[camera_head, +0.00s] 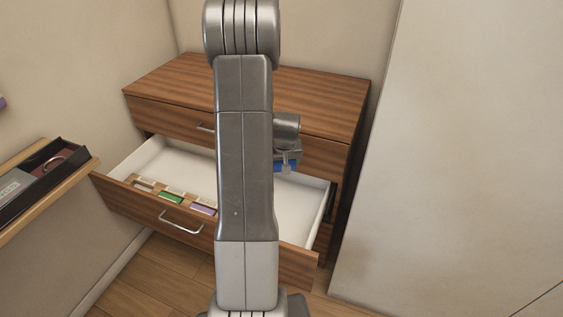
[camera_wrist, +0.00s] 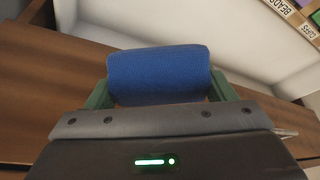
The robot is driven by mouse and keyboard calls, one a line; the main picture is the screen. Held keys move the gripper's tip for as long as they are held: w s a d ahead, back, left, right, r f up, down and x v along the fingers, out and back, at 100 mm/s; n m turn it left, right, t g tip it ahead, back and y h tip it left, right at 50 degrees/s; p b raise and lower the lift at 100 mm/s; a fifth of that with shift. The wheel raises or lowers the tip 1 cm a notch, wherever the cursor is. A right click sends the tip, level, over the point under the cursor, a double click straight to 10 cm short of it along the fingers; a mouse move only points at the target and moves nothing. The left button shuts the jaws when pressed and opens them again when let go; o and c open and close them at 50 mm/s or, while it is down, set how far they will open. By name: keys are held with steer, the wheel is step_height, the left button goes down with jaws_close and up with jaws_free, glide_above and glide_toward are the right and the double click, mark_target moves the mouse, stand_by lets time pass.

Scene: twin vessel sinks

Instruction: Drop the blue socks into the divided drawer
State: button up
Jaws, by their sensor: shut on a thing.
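The blue socks (camera_wrist: 160,72) are a rolled bundle held between the two green fingers of my gripper (camera_wrist: 165,95) in the wrist view. In the head view a bit of the blue socks (camera_head: 285,166) shows to the right of my arm, over the open drawer. The drawer (camera_head: 312,205) is pulled out of a brown wooden chest, with a white inside. Small labelled dividers with green and purple parts (camera_head: 172,197) line its front left. My arm hides the middle of the drawer. My gripper (camera_head: 288,160) is shut on the socks and mostly hidden in the head view.
The chest top (camera_head: 315,88) is bare. A wooden shelf (camera_head: 85,172) with a dark tray (camera_head: 45,175) juts out at the left. A pale wall panel (camera_head: 455,150) stands close on the right. The visible right part of the drawer is empty.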

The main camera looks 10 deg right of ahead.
step_height(320, 180, down, 5)
steer(key=shift+b, duration=1.25)
steer(key=o, duration=1)
steer(key=shift+r, duration=0.1)
steer(key=p+v, duration=0.1)
steer(key=v, duration=1.2)
steer(key=shift+r, duration=0.3)
steer(key=shift+f, duration=0.1)
